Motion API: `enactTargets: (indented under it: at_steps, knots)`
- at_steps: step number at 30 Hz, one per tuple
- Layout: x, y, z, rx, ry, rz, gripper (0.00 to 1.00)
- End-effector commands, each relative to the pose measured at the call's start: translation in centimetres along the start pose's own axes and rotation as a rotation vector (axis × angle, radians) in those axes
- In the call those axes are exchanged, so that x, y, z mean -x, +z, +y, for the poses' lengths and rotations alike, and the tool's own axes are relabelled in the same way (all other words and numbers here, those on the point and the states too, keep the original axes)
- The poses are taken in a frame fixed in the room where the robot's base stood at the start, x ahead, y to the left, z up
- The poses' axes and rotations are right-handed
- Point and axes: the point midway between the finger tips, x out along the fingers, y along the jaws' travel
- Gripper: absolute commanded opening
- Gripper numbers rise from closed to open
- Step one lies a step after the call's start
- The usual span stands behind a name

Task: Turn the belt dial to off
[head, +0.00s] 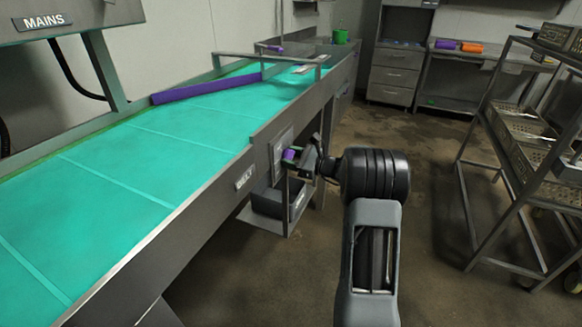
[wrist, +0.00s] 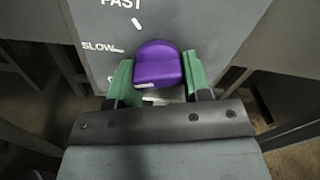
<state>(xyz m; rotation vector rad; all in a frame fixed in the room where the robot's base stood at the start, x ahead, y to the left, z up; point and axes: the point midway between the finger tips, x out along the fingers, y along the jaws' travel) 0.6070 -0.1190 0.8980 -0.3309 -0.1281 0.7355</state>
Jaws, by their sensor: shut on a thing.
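The belt dial is a purple knob (wrist: 158,66) on a grey plate (wrist: 215,22) in the wrist view. The plate reads FAST at the top and SLOW at the left, each with a white tick; a lower label is mostly hidden. My gripper (wrist: 159,80) has its green fingers on both sides of the knob, shut on it. A white mark shows on the knob's lower left edge. In the head view the purple knob (head: 290,154) is on the side of the conveyor, with my gripper (head: 302,156) at it.
The teal conveyor belt (head: 130,150) runs along the left with a purple bar (head: 205,89) across it. A BELT label (head: 244,177) is beside the dial, and a dark bin (head: 270,205) hangs below. A wire rack cart (head: 480,190) stands right; the floor between is clear.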

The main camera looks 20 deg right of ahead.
Motion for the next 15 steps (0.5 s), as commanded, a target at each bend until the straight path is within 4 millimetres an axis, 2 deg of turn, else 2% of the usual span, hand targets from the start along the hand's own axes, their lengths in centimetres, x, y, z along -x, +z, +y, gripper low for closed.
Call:
enactTargets:
  at_steps: [1, 15]
  knots:
    - [0.01, -0.56, 0.13, 0.046, -0.002, -0.002, 0.21]
    - [0.02, -0.25, -0.16, 0.361, -0.002, -0.001, 0.21]
